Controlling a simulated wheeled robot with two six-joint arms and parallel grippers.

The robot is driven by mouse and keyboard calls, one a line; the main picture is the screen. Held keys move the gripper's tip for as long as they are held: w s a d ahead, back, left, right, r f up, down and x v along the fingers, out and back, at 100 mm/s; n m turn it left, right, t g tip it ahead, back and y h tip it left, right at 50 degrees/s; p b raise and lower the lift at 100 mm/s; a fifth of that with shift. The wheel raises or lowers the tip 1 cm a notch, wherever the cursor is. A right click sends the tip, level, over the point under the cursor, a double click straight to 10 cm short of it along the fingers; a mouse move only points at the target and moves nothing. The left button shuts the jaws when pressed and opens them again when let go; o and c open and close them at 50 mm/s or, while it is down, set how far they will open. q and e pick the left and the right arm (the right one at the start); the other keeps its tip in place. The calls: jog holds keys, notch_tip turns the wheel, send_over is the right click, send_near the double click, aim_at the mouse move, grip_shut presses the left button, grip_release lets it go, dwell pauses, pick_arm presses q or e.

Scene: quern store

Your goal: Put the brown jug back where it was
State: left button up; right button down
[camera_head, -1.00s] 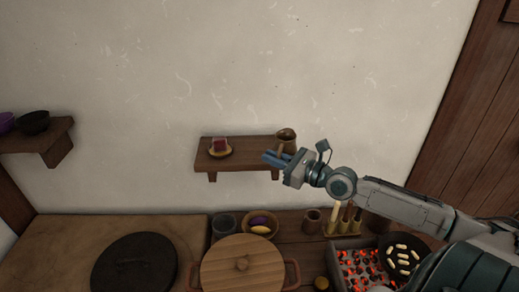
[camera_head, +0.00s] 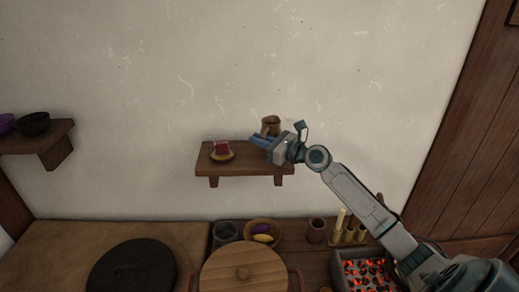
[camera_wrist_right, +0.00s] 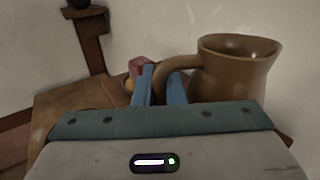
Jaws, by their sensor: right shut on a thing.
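The brown jug (camera_head: 271,125) is at the right end of the small wall shelf (camera_head: 244,169), near its back. My right gripper (camera_head: 257,141) is in front of it. In the right wrist view, the jug (camera_wrist_right: 235,72) stands to the right with its mouth up, slightly tilted. The blue fingers (camera_wrist_right: 160,88) are shut on its handle. The jug's base is hidden by my gripper, so I cannot tell whether it touches the shelf. My left gripper is not in view.
A small dish (camera_head: 221,156) with a red block sits on the shelf's left part. The shelf's middle is clear. Below are a lidded pot (camera_head: 243,272), a bowl (camera_head: 262,233), a dark cup (camera_head: 226,232), a brown cup (camera_head: 316,230) and a bed of glowing coals (camera_head: 366,271).

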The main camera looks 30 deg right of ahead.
jog(key=shift+w+f, duration=0.1)
jog(key=shift+f, duration=1.6)
jog(key=shift+f, duration=0.1)
jog(key=c, duration=1.5)
grip_release()
